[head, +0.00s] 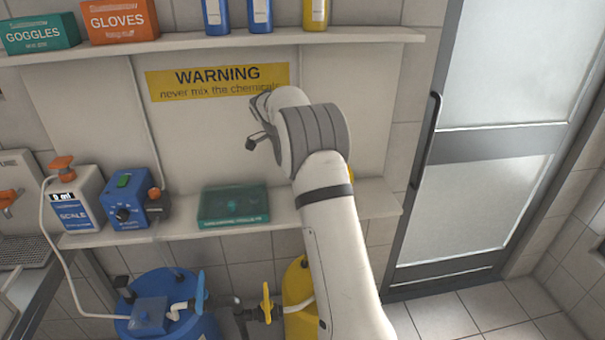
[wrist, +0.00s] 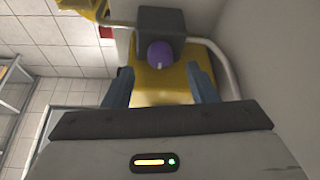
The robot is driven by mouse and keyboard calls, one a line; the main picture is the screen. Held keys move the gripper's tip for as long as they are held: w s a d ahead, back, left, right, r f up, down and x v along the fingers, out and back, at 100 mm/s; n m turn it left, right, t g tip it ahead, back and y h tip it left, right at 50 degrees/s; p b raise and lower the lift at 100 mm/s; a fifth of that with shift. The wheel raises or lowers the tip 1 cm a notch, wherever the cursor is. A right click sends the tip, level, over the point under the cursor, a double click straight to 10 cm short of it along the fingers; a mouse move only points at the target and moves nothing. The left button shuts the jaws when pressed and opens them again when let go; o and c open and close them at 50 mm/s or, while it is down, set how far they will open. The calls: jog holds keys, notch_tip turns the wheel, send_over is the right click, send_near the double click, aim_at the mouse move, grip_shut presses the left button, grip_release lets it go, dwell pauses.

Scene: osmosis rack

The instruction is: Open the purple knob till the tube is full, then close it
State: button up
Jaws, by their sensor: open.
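In the wrist view the purple knob (wrist: 160,53) sits on a dark grey block (wrist: 160,20) in front of a yellow body (wrist: 165,85). A small white mark shows at the knob's lower edge. My gripper (wrist: 160,80) is open, with one finger to each side below the knob and a gap between them. I cannot tell that either finger touches the knob. A pale tube or pipe (wrist: 222,62) curves past the block on the right; its fill level cannot be told. In the head view my arm hides the knob and my gripper.
Below are a blue drum (head: 200,328) and a yellow container (head: 298,290) with valve handles. A door (head: 485,150) stands to the right, with clear floor before it.

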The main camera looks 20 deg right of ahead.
jog(key=p+x, duration=0.1)
jog(key=x, duration=0.4)
jog(key=shift+a, duration=0.1)
jog(key=c, duration=1)
